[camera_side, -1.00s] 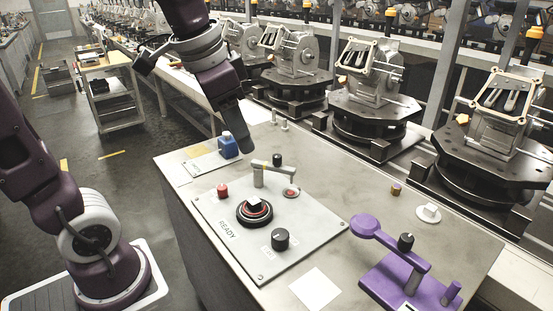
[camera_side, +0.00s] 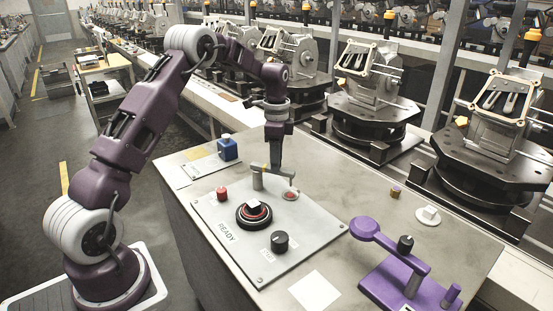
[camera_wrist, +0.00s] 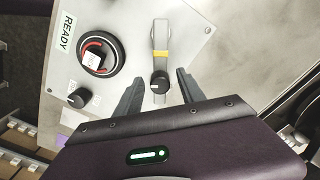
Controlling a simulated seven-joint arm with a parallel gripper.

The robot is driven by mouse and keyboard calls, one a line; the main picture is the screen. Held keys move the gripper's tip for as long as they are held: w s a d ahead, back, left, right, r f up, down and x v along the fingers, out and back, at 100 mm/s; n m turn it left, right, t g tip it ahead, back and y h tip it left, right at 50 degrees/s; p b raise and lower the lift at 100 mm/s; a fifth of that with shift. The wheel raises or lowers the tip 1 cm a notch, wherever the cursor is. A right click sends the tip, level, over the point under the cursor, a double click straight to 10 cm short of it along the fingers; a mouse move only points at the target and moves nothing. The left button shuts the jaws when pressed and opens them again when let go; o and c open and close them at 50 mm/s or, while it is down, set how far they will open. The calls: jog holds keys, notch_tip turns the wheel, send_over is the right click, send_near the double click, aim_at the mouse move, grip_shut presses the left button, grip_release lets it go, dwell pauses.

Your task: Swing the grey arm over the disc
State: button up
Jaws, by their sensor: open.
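The grey arm (camera_side: 258,168) reaches right from its post on the light panel in the side view. In the wrist view, the grey arm (camera_wrist: 160,34) has a yellow band and a black knob (camera_wrist: 159,83) at its near end. My gripper (camera_side: 277,173) is at the knob end; in the wrist view my gripper (camera_wrist: 160,82) is open, one finger on each side of the knob. I cannot tell whether either finger touches it.
A purple swing-arm fixture (camera_side: 400,285) and a white disc (camera_side: 428,214) are to the right.

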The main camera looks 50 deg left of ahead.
jog(key=shift+c, duration=0.5)
grip_shut()
dwell(1.0)
